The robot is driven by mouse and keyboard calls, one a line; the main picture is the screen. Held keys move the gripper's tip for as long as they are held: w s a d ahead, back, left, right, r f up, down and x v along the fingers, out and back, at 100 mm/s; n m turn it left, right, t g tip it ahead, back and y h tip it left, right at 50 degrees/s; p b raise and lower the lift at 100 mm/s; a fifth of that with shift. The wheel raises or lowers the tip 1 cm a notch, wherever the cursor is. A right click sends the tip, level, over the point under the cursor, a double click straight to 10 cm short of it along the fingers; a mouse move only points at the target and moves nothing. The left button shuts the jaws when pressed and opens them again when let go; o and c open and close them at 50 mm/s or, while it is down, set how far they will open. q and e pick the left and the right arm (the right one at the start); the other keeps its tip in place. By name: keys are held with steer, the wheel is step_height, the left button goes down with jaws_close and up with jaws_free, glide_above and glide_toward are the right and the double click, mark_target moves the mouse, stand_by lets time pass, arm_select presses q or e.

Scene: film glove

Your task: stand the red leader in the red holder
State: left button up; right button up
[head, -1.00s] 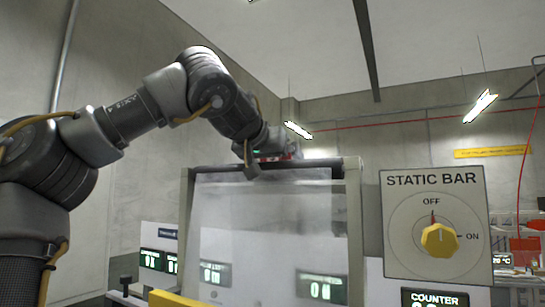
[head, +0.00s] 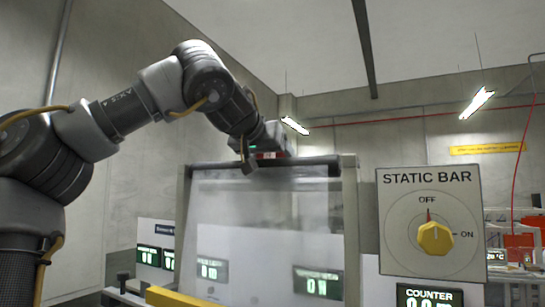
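My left arm reaches in from the left, and its gripper (head: 254,162) is at the top edge of an upright translucent panel in a frame (head: 265,225). One dark finger hangs down in front of the panel's dark top bar. I cannot make out a red holder for certain; red boxes (head: 520,246) stand on a far rack at the right. My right gripper is not in view.
A STATIC BAR plate with a yellow knob (head: 435,237) stands right of the panel, with a COUNTER display (head: 430,296) below it. Several lit displays show low behind the panel. A yellow bar (head: 172,298) runs along its lower left. Concrete walls stand behind.

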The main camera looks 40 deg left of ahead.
arm_select(q)
steer(key=shift+r, duration=0.25)
steer(key=shift+r, duration=0.1)
steer(key=shift+r+p, duration=1.55)
steer(key=shift+p, duration=0.15)
steer(key=shift+r+p, duration=0.85)
steer(key=shift+r, duration=0.05)
step_height(320, 180, up, 3)
steer(key=p, duration=0.3)
steer(key=shift+w, duration=0.1)
